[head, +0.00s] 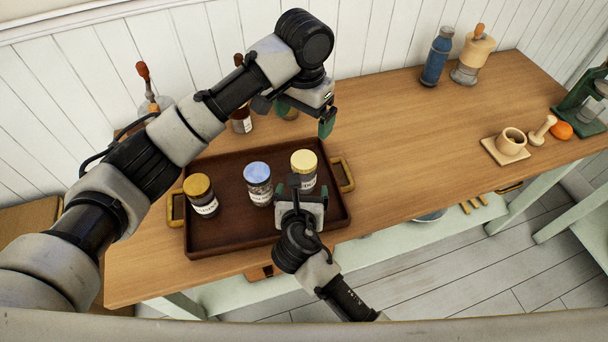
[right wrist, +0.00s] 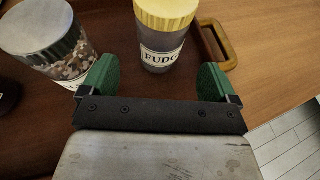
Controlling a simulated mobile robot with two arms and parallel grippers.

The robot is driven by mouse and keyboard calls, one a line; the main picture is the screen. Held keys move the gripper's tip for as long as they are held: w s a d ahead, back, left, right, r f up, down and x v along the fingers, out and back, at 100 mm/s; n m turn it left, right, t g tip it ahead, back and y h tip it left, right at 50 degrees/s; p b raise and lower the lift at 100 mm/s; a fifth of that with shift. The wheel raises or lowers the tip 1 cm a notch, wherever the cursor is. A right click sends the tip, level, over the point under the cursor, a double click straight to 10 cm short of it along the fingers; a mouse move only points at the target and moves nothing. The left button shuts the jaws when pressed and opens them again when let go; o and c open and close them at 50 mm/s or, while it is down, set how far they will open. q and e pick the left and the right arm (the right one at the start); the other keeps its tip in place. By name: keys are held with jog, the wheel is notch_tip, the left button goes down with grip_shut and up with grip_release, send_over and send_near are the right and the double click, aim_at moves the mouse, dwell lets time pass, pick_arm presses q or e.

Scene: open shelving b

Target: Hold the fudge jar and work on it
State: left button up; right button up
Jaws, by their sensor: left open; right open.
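The fudge jar (head: 304,170) has a pale yellow lid and stands upright at the right end of a dark brown tray (head: 225,237). In the right wrist view its label reads "FUDG" and the jar (right wrist: 163,42) is in front of my right gripper (right wrist: 156,80), lined up between the open green fingertips. No grip on it shows. My right gripper (head: 296,185) is low at the jar's near side in the head view and hides its lower part. My left gripper (head: 304,112) is open and empty, above the table beyond the tray.
A blue-lidded jar (head: 257,183) stands close left of the fudge jar; an orange-lidded jar (head: 201,194) is farther left. The tray has brass handles (head: 343,175). Bottles stand behind it, partly hidden by my left arm. The table's middle right (head: 420,150) is clear.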

jog(key=shift+v, duration=1.95)
jog(key=shift+f, duration=0.1)
